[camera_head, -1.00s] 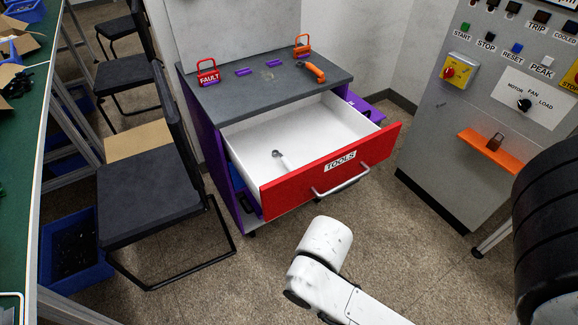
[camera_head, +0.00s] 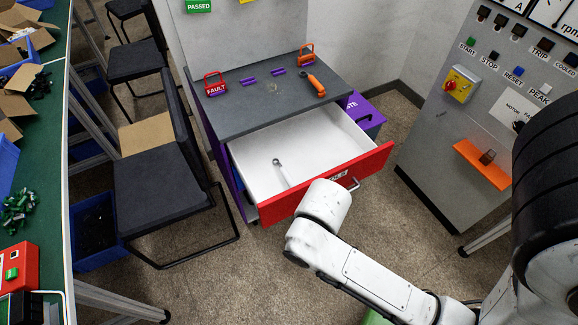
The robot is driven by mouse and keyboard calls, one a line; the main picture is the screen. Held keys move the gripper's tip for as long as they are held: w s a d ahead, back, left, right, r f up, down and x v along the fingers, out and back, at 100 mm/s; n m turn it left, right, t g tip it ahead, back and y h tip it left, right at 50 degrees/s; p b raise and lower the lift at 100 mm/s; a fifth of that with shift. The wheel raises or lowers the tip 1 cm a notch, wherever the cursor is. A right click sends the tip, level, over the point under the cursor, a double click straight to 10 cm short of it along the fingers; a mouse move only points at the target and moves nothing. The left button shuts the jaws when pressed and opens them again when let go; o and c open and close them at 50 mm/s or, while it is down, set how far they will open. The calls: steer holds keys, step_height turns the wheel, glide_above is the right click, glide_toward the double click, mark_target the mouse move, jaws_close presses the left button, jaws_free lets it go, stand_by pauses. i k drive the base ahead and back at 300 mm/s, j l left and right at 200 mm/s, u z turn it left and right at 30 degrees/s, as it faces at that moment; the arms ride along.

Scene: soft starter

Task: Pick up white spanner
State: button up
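The white spanner (camera_head: 281,171) lies in the open drawer (camera_head: 330,135), on its pale floor towards the left side. Its ring end points to the back, and its lower end is near the red drawer front. The drawer front is red with a label and a metal handle, and my white arm covers part of it. My arm reaches up from the lower right to in front of the drawer. No gripper fingers show in this view, so whether the gripper is open or shut cannot be seen.
On the grey cabinet top (camera_head: 250,110) are a red FAULT lockout (camera_head: 215,84), an orange lockout (camera_head: 307,56) and an orange-handled tool (camera_head: 316,85). A black chair (camera_head: 160,185) stands left of the drawer. A control panel (camera_head: 455,130) with an orange shelf (camera_head: 482,162) stands right.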

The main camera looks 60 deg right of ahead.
mark_target(284, 172)
steer(key=l+u, duration=0.1)
steer(key=l, duration=0.45)
steer(key=l+u, duration=0.15)
steer(key=l, duration=0.35)
steer(key=k+l+u, duration=0.1)
steer(key=l, duration=0.45)
steer(key=k+l+u, duration=0.1)
steer(key=l, duration=0.4)
steer(key=k+l+u, duration=0.1)
steer(key=l, duration=0.4)
steer(key=i+j, duration=0.1)
steer(key=j, duration=0.2)
steer(key=i+j, duration=0.15)
steer(key=j, duration=0.15)
